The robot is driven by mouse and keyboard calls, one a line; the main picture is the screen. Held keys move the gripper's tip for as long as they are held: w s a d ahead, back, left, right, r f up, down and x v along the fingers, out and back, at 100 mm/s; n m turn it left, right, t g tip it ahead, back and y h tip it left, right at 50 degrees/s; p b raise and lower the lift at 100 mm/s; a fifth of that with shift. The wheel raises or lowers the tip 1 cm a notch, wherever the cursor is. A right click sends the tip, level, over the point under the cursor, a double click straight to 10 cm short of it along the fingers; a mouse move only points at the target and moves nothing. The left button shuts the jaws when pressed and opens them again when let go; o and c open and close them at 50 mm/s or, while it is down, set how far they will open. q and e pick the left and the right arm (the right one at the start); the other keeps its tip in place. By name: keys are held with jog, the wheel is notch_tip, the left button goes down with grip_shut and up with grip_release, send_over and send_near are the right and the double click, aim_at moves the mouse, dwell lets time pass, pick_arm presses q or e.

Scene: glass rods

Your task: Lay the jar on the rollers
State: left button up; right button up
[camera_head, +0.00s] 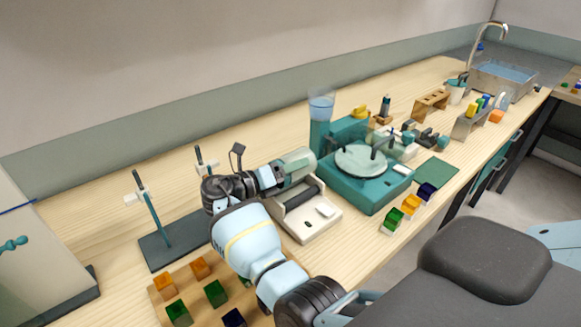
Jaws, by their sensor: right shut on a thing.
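The jar (299,161) is a pale, greenish cylinder lying on its side, tilted slightly up to the right. My right gripper (279,174) is shut on its left end. The roller unit (304,222) is a white base with dark rollers (299,197), just below the jar in the picture. The jar appears over the rear edge of the rollers; I cannot tell whether it touches them. My right arm hides the left part of the roller unit. My left gripper is not in view.
A teal machine with a round plate (361,159) stands close right of the rollers. A stand with a dark base (176,238) is at left.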

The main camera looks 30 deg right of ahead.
jog(key=shift+f, duration=0.25)
jog(key=o, duration=1.3)
